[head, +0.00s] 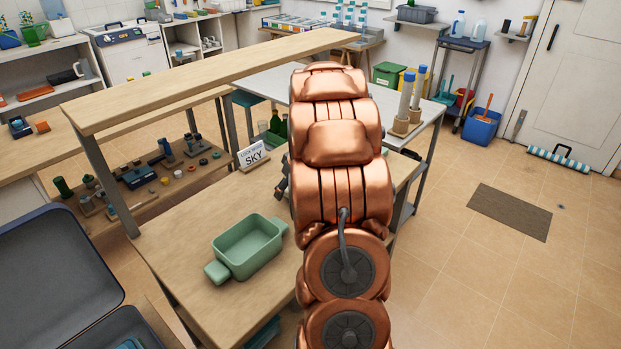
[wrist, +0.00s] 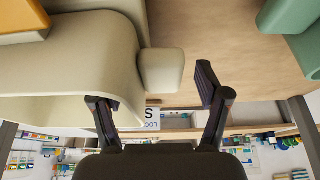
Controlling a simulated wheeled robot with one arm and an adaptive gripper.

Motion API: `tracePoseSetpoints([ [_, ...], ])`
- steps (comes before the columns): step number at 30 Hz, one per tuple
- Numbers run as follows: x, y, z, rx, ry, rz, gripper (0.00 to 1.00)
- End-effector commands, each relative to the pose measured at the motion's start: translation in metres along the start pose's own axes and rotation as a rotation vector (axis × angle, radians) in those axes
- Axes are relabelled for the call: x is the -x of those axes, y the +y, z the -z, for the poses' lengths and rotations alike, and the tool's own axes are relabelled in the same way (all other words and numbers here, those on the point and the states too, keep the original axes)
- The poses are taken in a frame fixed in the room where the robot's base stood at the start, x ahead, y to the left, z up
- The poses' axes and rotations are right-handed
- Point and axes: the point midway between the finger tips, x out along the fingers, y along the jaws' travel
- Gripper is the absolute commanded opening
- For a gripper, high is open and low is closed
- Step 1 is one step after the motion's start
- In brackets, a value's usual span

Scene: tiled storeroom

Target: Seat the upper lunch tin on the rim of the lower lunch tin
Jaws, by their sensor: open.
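A green lunch tin (head: 248,246) with a tab at each end stands open and empty on the wooden workbench. Part of it shows at the top right of the wrist view (wrist: 291,15). A cream tin (wrist: 70,65) with a rounded block-like tab (wrist: 161,72) fills the left of the wrist view. In the head view my arm hides it. My gripper (wrist: 156,90) is open, its fingers appearing on either side of the cream tab; no contact shows. The left finger overlaps the cream tin's body in the picture. The two tins are apart.
An orange-yellow thing (wrist: 22,18) shows at the cream tin. Bench surface around the green tin is clear.

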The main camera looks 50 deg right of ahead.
Motion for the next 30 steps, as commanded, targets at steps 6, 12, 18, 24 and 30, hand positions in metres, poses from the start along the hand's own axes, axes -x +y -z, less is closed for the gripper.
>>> tracePoseSetpoints([
  [6,-0.0046,-0.0001,-0.0003,0.001,-0.001,0.0,0.75],
  [12,-0.0043,0.0,0.0,0.001,0.0,0.0,0.66],
  [18,-0.0042,0.0001,0.0,0.001,0.0,-0.001,0.45],
  [24,-0.0041,0.0002,0.0001,0.001,0.0,-0.001,0.24],
  [30,-0.0041,0.0002,0.0001,0.0,0.0,-0.001,0.03],
])
